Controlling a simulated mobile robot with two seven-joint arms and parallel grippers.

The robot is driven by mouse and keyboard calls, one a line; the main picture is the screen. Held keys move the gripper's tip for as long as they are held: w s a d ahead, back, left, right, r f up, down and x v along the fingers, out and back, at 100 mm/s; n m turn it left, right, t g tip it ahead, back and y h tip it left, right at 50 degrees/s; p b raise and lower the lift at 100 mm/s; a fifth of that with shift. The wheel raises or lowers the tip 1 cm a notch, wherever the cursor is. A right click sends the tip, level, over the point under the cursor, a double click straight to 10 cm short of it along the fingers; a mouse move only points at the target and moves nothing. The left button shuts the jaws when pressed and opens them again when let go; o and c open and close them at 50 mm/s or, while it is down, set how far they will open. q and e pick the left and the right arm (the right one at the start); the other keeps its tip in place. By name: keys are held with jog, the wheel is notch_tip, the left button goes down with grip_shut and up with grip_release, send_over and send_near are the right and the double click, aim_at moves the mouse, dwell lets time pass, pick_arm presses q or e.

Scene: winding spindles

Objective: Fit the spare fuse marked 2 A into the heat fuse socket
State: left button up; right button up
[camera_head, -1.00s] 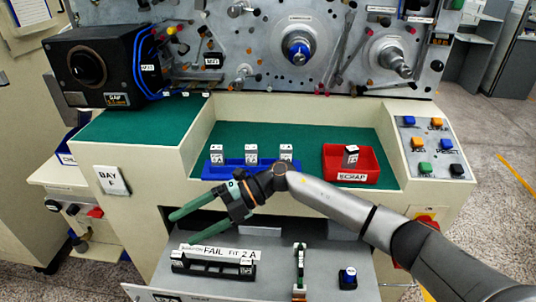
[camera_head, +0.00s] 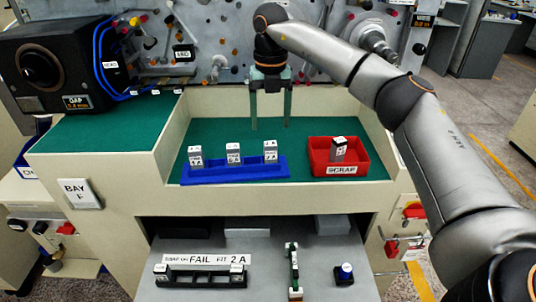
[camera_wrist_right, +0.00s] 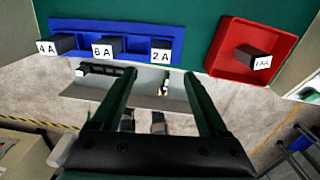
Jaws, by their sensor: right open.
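The blue tray (camera_head: 235,172) holds three upright grey fuses with white tops. In the right wrist view their labels read 4 A (camera_wrist_right: 50,46), 6 A (camera_wrist_right: 104,48) and 2 A (camera_wrist_right: 161,52); the 2 A fuse is the rightmost, nearest the red box. My right gripper (camera_head: 270,126) is open and empty, pointing down behind the tray's right part in the head view; its green fingers (camera_wrist_right: 162,85) are spread. My left gripper is out of view.
A red scrap box (camera_head: 352,164) with one fuse (camera_head: 338,148) stands right of the tray. The lower shelf also has a green-and-white upright part (camera_head: 293,268) and a blue knob (camera_head: 345,272). Green bench surface (camera_head: 215,130) behind the tray is clear.

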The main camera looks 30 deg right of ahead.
aim_at(270, 143)
notch_tip(270, 143, down, 4)
jog(key=shift+r, duration=0.25)
jog(key=shift+w+d+f+p, duration=0.15)
jog(key=shift+f+p, duration=0.05)
jog(key=shift+f, duration=1.15)
jog(key=shift+w+d+f+p, duration=0.1)
jog(key=shift+f+p, duration=0.1)
jog(key=shift+f, duration=1.15)
jog(key=shift+c, duration=0.3)
grip_shut()
